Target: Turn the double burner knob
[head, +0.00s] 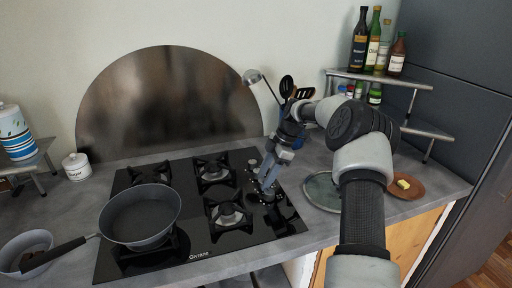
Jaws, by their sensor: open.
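The black gas cooktop (187,262) is set into the grey counter. Its knobs stand in a row along its right side; one silver knob (252,163) shows just left of my gripper. My gripper (267,182) is open and points down over this row, close to the knobs. Its fingers hide part of the row, and small dark and silver parts show around the fingertips. I cannot tell which knob is the double burner one, or whether the fingers touch a knob.
A grey frying pan (140,214) sits on the front left burner. A grey pot (24,247) stands at the left edge. Right of the cooktop are a round plate (322,190) and a wooden dish (416,190) with butter. A utensil holder and bottle shelf (372,79) stand behind.

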